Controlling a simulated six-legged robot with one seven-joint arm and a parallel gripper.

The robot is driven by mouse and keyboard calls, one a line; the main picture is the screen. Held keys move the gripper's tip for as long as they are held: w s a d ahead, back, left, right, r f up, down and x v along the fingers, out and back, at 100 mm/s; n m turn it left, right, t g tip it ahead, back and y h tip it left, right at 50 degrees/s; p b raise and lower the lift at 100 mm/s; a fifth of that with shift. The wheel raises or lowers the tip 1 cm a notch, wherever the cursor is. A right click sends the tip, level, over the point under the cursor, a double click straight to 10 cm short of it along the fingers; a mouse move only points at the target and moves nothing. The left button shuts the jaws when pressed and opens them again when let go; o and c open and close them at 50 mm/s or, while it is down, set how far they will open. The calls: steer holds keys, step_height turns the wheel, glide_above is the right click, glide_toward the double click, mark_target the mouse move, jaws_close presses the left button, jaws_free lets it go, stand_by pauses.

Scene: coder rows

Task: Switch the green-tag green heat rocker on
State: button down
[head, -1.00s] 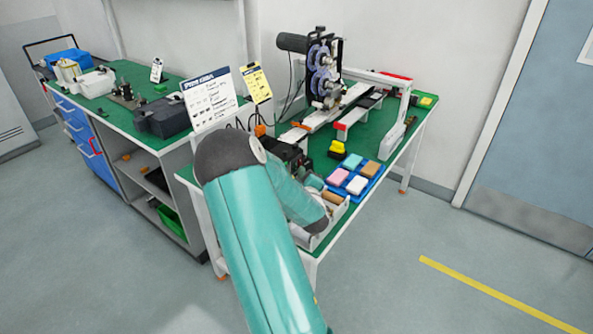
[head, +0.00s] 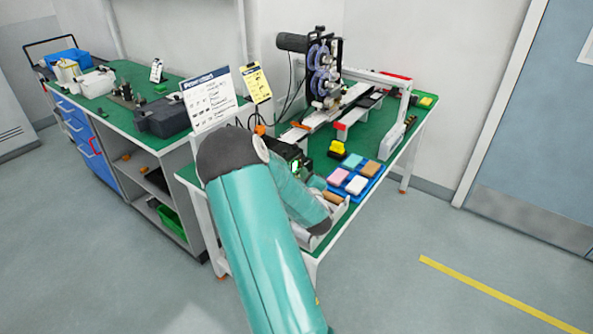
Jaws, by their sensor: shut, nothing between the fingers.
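A black device (head: 284,150) stands on the green bench top, just behind my teal arm. A small bright green glow (head: 295,166) shows on its front. I cannot tell whether this is the green heat rocker itself or a lamp by it. The green tag cannot be made out, and the device's lower part is hidden by my arm. My forearm reaches down at the bench's front edge, and my wrist bends back toward the device. My gripper is hidden behind my own arm links.
A blue tray (head: 373,183) with several coloured blocks lies right of the device. A yellow-and-black item (head: 338,148) and a reel machine (head: 323,75) stand behind. Two sign cards (head: 210,100) stand at the left. The floor at right is clear.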

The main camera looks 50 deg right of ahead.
steer(key=shift+s, duration=0.2)
steer(key=s, duration=0.2)
steer(key=s+r, duration=0.1)
steer(key=s, duration=0.1)
steer(key=shift+s+d, duration=0.15)
steer(key=shift+s, duration=0.2)
steer(key=shift+f, duration=0.1)
stand_by(0.6)
